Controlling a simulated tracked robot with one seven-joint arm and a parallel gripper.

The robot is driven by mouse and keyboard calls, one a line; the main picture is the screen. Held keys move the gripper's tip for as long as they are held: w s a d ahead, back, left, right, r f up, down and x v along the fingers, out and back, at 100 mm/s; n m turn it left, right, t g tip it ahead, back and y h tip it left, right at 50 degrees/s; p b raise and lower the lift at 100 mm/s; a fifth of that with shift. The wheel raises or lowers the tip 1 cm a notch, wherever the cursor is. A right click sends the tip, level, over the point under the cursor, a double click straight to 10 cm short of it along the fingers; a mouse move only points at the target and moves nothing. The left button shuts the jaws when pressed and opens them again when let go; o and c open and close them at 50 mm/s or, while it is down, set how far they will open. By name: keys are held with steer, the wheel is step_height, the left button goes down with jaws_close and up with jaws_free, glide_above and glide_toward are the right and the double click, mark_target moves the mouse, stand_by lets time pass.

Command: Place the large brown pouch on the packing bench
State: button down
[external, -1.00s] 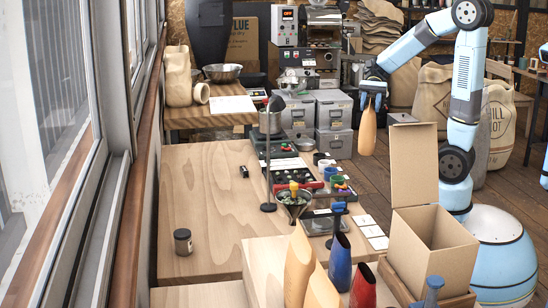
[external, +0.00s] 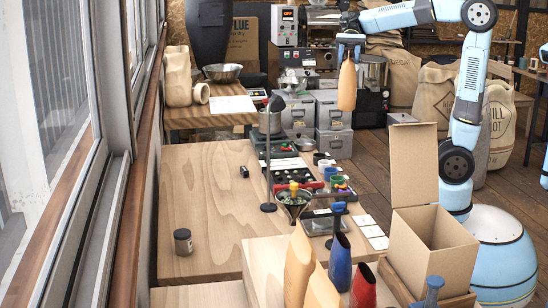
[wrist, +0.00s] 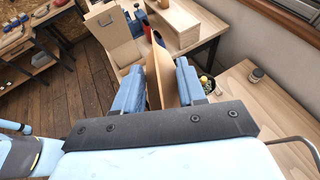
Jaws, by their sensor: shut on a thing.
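My gripper (external: 349,44) is shut on the top of a large brown pouch (external: 347,86), which hangs upright in the air, in front of the shelf with grey bins. In the wrist view the pouch (wrist: 163,85) shows between the two blue fingers of my gripper (wrist: 160,85). A broad wooden bench top (external: 205,215) lies lower left of the pouch, mostly bare; it also shows in the wrist view (wrist: 255,110). I cannot tell which surface is the packing bench.
An open cardboard box (external: 432,245), two tan pouches (external: 299,265), a blue pouch (external: 340,262) and a red pouch (external: 363,288) stand at the front. A dark jar (external: 183,241), a stand with a funnel (external: 294,203) and cups (external: 331,172) are on the bench.

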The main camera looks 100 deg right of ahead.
steer(key=w+a+n+g+y, duration=0.1)
steer(key=w+a+n+g, duration=0.15)
steer(key=w+a, duration=1.65)
steer(key=w+a+n+g, duration=0.1)
steer(key=a+n+g, duration=0.1)
steer(key=a, duration=2.8)
steer(key=w+a+f, duration=0.3)
steer(key=w+f, duration=0.3)
steer(key=f, duration=0.3)
steer(key=w+a+f, duration=0.4)
steer(key=w+f, duration=0.2)
steer(key=f, duration=0.3)
steer(key=shift+w, duration=0.4)
steer(key=shift+f+m, duration=0.2)
steer(key=shift+m, duration=0.05)
